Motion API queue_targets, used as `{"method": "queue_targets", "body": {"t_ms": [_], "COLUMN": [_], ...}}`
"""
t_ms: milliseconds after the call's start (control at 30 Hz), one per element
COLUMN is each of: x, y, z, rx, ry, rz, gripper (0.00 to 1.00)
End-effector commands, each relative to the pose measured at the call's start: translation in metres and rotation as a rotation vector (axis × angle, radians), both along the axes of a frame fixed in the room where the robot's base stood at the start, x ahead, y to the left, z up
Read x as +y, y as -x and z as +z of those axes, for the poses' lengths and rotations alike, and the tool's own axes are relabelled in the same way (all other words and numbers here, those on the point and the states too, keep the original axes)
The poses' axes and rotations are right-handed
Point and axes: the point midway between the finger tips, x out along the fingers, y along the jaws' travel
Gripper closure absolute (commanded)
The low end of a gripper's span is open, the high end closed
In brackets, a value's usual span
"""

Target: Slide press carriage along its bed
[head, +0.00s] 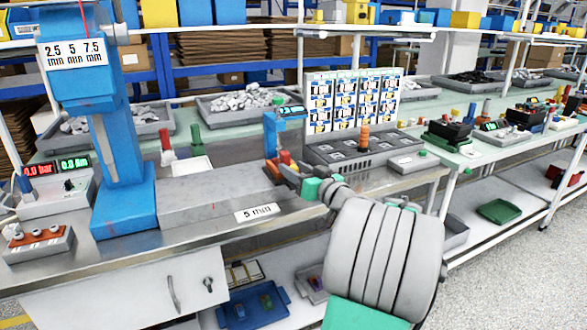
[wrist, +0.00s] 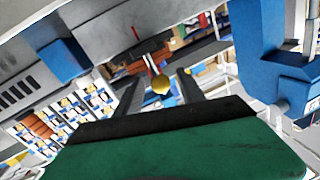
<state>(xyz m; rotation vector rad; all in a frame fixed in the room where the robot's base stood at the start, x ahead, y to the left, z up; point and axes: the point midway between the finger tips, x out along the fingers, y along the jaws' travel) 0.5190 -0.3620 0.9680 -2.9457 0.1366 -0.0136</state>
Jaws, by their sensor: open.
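A tall blue press (head: 118,150) stands on the left of the steel bench, its head marked 2.5, 5 and 7.5 mm. A long grey bed (head: 205,195) with a "5 mm" label runs right from its foot. A small blue stand (head: 272,143) with a display is at the bed's far right end. I cannot tell for sure which part is the carriage.
A grey fixture (head: 350,152) and a chart board (head: 350,98) stand right of the bed. A gauge box (head: 62,188) and a small knob box (head: 38,243) are at the left. Grey parts trays (head: 240,112) line the back. The bench front is mostly clear.

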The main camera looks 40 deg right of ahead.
Motion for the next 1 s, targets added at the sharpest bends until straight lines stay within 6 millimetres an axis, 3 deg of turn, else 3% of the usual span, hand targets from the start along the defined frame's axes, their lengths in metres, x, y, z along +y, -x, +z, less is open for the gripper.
{"method": "queue_targets", "body": {"t_ms": [267, 800, 1000], "x": [0.0009, 0.0015, 0.0016], "y": [-0.0044, -0.0046, -0.0045], "z": [0.0003, 0.0000, -0.0001], "rx": [0.000, 0.000, 0.000], "ry": [0.000, 0.000, 0.000], "rz": [0.002, 0.003, 0.003], "gripper": [0.54, 0.98, 1.00]}}
